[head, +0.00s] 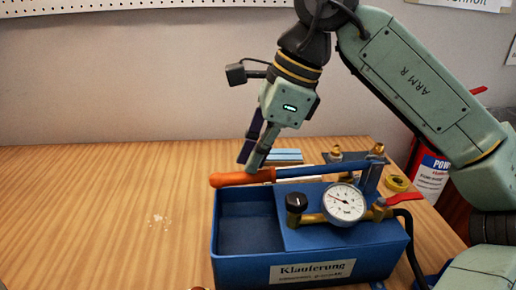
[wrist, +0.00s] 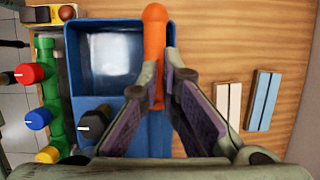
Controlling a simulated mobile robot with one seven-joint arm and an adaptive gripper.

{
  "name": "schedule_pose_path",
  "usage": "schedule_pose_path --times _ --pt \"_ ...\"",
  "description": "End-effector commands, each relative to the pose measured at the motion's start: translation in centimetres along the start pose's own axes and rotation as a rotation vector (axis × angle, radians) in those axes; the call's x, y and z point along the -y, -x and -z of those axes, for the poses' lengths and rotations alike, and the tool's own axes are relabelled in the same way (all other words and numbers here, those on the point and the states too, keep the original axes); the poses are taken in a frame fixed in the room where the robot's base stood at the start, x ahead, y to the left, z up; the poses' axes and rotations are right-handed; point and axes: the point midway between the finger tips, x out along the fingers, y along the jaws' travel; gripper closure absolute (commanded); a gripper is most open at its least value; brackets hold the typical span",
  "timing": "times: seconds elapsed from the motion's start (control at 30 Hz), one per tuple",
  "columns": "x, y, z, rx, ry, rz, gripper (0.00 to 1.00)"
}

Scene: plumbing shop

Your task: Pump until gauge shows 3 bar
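The blue test pump (head: 335,268), labelled "Klauferung", stands on the wooden bench. Its lever (head: 318,170) lies nearly level and ends in an orange grip (head: 232,179) at the left. The round white gauge (head: 344,203) faces the head camera; its dial is too small to read surely. My gripper (head: 249,166) points down at the orange grip. In the wrist view, the fingers stand apart on either side of the orange grip (wrist: 154,40), their tips close to it. I see no clear contact.
A black knob (head: 296,202) and a red-handled valve (head: 405,199) flank the gauge. Pale and blue bars (wrist: 263,100) lie beside the pump. A yellow tape roll (head: 397,183) and a red extinguisher (head: 430,170) are at right. The left bench (head: 100,215) is mostly clear.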

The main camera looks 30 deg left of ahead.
Motion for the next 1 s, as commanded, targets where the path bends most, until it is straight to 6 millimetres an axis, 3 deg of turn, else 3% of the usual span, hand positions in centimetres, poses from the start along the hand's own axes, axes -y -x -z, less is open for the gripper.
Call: schedule_pose_path --times 0.03,0.13,0.7,1.0 --pt "0.2 -3.1 2.9 0.133 -0.038 -0.063 1.00" --pt "0.3 -2.5 2.7 0.133 -0.039 -0.063 1.00" --pt "0.8 8.2 -0.2 0.132 -0.037 -0.058 1.00" --pt "0.8 8.6 -0.3 0.131 -0.034 -0.057 1.00"
